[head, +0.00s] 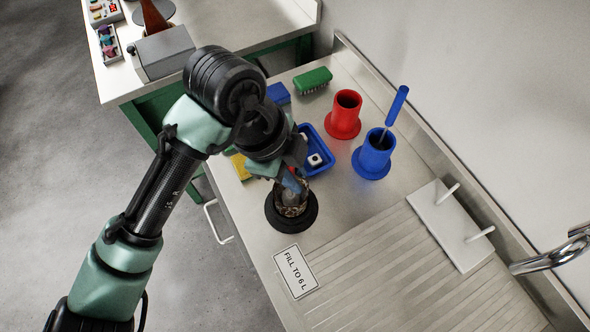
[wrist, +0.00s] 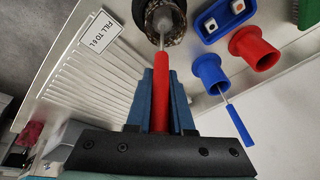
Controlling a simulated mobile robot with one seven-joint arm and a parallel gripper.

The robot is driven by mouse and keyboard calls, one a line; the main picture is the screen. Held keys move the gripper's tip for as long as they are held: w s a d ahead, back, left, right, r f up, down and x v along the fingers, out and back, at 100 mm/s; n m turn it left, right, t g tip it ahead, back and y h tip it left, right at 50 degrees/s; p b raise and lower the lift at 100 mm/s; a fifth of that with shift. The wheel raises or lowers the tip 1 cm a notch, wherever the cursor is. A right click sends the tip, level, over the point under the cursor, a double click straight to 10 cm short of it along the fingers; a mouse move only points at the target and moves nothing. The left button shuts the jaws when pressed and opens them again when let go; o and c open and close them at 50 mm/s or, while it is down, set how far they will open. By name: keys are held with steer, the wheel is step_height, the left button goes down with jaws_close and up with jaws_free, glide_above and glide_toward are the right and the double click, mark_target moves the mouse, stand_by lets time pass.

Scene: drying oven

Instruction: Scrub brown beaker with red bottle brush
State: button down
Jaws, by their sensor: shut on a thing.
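The brown beaker (head: 291,205) stands upright on a black round base (head: 309,217) on the metal counter, its upper part partly hidden by my gripper. My gripper (head: 293,177) is right above it. In the wrist view my gripper (wrist: 160,82) is shut on the red handle of the bottle brush (wrist: 161,102). The brush's thin metal shaft points at the mouth of the beaker (wrist: 176,10), and its bristle end appears to be inside, though I cannot tell how deep.
An empty red holder (head: 345,121) and a blue holder (head: 371,161) with a blue brush (head: 396,106) stand to the right. A blue tray (head: 326,163), a green brush (head: 313,79) and a white peg rack (head: 434,220) are nearby.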

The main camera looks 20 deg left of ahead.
steer(key=shift+f+b, duration=0.65)
stand_by(0.3)
